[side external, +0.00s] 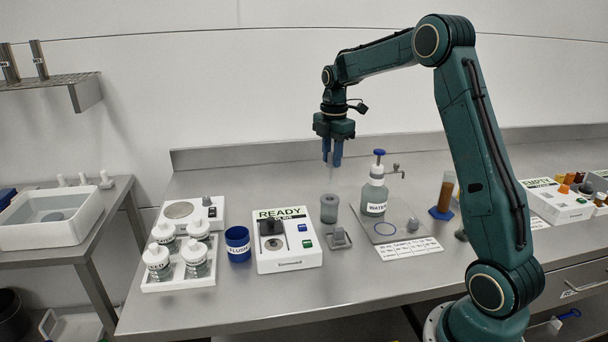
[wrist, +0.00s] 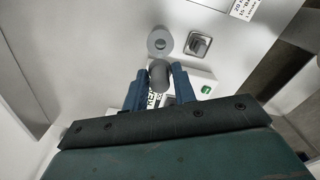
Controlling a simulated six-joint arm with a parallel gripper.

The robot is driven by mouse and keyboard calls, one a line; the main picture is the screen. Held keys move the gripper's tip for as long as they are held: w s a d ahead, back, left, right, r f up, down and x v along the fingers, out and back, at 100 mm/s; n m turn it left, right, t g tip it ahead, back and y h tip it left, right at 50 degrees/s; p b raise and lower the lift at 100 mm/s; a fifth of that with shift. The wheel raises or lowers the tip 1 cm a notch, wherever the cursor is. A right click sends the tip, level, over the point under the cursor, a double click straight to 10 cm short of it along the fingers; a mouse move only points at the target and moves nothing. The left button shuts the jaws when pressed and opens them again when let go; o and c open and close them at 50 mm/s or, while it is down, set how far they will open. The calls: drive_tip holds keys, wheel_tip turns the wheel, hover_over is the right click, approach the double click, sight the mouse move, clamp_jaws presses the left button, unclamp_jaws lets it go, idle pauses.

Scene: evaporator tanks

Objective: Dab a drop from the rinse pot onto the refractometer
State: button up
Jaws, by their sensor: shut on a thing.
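My gripper (side external: 332,163) is shut on a slim dropper-like tool, whose grey rounded end (wrist: 158,74) shows between the blue fingers in the wrist view. In the side view only a thin part hangs below the fingers. A grey-green translucent pot (side external: 329,208), probably the rinse pot, stands below the gripper, with a clear gap between. Its round top (wrist: 160,41) shows just beyond the tool in the wrist view. The refractometer (side external: 290,262), a white box marked READY, stands left of the pot. Its dark lid part is raised beside a round plate. My gripper partly hides it (wrist: 205,80) in the wrist view.
A small grey square holder (side external: 338,238) sits right of the refractometer. A blue FLUSH cup (side external: 238,244) and a white tray (side external: 180,282) of several lidded jars stand left. A WATER bottle (side external: 374,195) stands behind right, near the pot. The front bench strip is clear.

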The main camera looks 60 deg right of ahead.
drive_tip(key=shift+f, duration=1.2)
drive_tip(key=w+a+n, duration=0.2)
drive_tip(key=a+n, duration=0.4)
drive_tip(key=a, duration=1.6)
drive_tip(key=shift+w+a+f, duration=0.15)
drive_tip(key=shift+w+f, duration=0.1)
drive_tip(key=shift+f, duration=0.05)
drive_tip(key=shift+f, duration=0.3)
drive_tip(key=shift+f, duration=1.2)
drive_tip(key=shift+f, duration=0.15)
drive_tip(key=shift+r, duration=1.65)
